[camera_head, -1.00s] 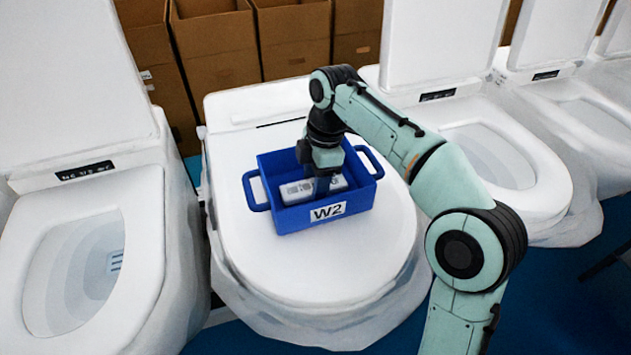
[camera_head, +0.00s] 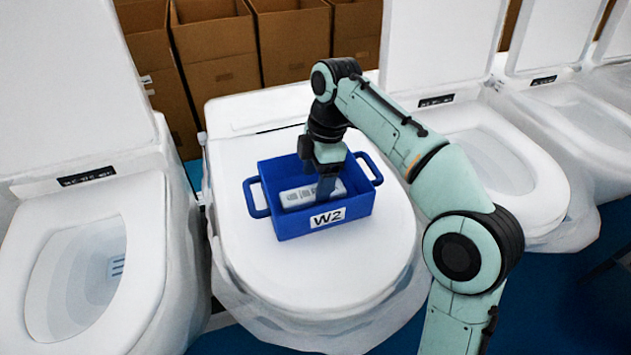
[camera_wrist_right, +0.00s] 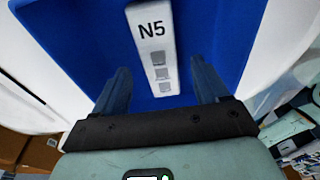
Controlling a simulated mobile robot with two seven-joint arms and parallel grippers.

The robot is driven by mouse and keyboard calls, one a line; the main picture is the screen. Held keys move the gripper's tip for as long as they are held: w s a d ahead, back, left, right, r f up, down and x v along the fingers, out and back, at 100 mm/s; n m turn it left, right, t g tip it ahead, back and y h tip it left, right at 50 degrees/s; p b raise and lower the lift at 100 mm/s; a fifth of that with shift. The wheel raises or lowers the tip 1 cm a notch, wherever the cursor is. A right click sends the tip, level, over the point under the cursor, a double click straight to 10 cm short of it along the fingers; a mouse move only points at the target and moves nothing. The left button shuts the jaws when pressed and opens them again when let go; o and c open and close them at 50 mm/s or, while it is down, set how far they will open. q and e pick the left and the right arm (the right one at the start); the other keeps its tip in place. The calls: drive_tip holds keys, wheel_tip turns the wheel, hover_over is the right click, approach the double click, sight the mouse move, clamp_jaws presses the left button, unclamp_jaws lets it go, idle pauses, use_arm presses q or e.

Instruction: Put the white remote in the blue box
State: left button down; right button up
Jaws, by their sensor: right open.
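The blue box (camera_head: 276,215), labelled W2, sits on the closed white lid of the middle toilet. The white remote (camera_head: 297,197) lies inside the box; in the right wrist view the remote (camera_wrist_right: 155,45) shows an N5 label and grey buttons against the blue floor. My right gripper (camera_head: 326,186) reaches down into the box over the right end of the remote. In the right wrist view its two fingers (camera_wrist_right: 160,88) are spread apart, one on each side of the remote, with visible gaps. My left gripper is not in view.
The closed toilet lid (camera_head: 310,275) around the box is clear. Open toilets stand at the left (camera_head: 90,270) and right (camera_head: 495,160). Cardboard boxes (camera_head: 215,55) line the back.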

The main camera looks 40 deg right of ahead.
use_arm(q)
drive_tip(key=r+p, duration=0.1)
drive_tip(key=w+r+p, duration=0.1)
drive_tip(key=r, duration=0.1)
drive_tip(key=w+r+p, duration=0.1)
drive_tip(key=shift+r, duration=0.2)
use_arm(e)
wheel_tip(320, 180, up, 9)
drive_tip(key=d, duration=0.1)
drive_tip(key=shift+s+d+r, duration=0.15)
drive_tip(key=shift+d, duration=0.05)
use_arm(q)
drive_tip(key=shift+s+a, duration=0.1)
